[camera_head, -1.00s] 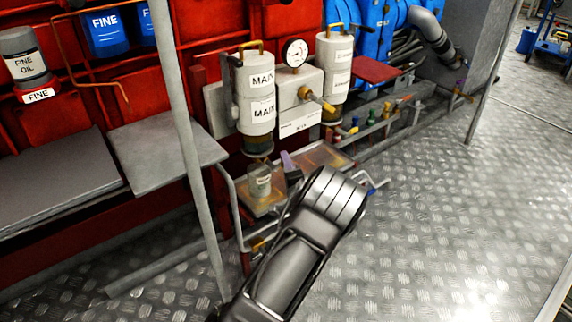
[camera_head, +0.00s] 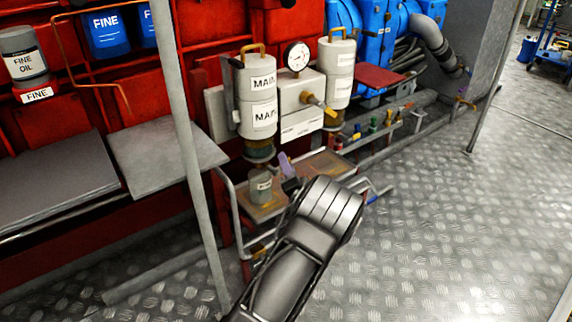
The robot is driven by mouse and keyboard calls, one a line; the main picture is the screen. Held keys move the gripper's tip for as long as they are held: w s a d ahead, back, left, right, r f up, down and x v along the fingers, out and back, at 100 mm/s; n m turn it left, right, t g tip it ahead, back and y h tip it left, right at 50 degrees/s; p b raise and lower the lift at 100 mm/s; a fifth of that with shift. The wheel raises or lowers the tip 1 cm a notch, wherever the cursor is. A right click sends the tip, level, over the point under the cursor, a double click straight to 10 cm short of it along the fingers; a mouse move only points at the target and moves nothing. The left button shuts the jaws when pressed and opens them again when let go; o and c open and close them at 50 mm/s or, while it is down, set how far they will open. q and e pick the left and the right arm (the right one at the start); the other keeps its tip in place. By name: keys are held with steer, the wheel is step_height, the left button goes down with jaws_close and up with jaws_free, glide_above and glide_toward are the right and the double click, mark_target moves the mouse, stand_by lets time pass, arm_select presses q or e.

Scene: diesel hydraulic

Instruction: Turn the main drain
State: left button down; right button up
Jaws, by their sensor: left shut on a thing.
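The main filter (camera_head: 258,105) is a white cylinder labelled MAIN with a brass-coloured handle on top. A small purple handle (camera_head: 286,164) stands tilted below and to the right of it. My left gripper (camera_head: 290,183) is at this handle, beneath the filter, and is shut on it. My dark wrist hides most of the fingers and whatever lies behind them. My right gripper is not in view.
A drip tray with a small grey can (camera_head: 260,186) is just left of my gripper. A grey post (camera_head: 182,130) and a bent pipe rail stand further left. A pressure gauge (camera_head: 297,56) and a second white filter (camera_head: 335,82) are above right. The chequered floor at right is clear.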

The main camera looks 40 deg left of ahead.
arm_select(q)
steer(key=c, duration=1.4)
jaws_free()
steer(key=shift+o, duration=0.2)
steer(key=p+v, duration=0.2)
steer(key=v, duration=0.6)
